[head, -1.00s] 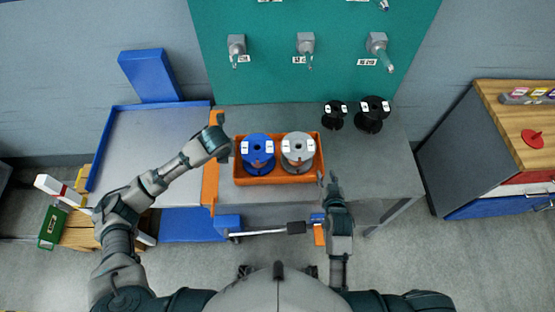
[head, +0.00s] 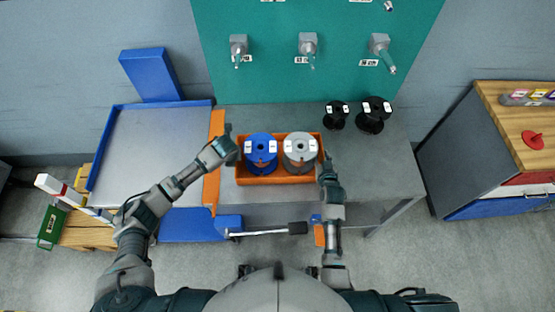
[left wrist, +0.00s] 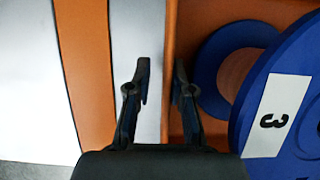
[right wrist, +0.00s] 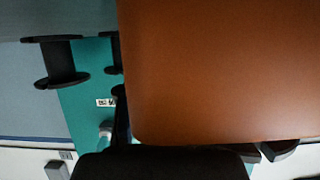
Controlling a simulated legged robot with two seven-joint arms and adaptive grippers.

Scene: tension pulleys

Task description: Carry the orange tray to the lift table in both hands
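The orange tray (head: 275,180) sits on the grey table, holding a blue spool (head: 260,150) on the left and a grey spool (head: 300,150) on the right. My left gripper (head: 232,150) is at the tray's left end. In the left wrist view its two fingers (left wrist: 162,85) are apart, with the tray's side wall edge (left wrist: 169,60) between them. My right gripper (head: 325,162) is at the tray's right end. In the right wrist view the tray (right wrist: 225,70) fills much of the picture and hides one finger; the other finger stands wide to the left.
The lift table (head: 155,150), with a blue rim, adjoins the grey table on the left, past an orange strip (head: 214,165). Two black spools (head: 372,115) stand at the back right. A teal board (head: 270,70) with pegs rises behind. A wooden-topped cabinet (head: 510,125) stands right.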

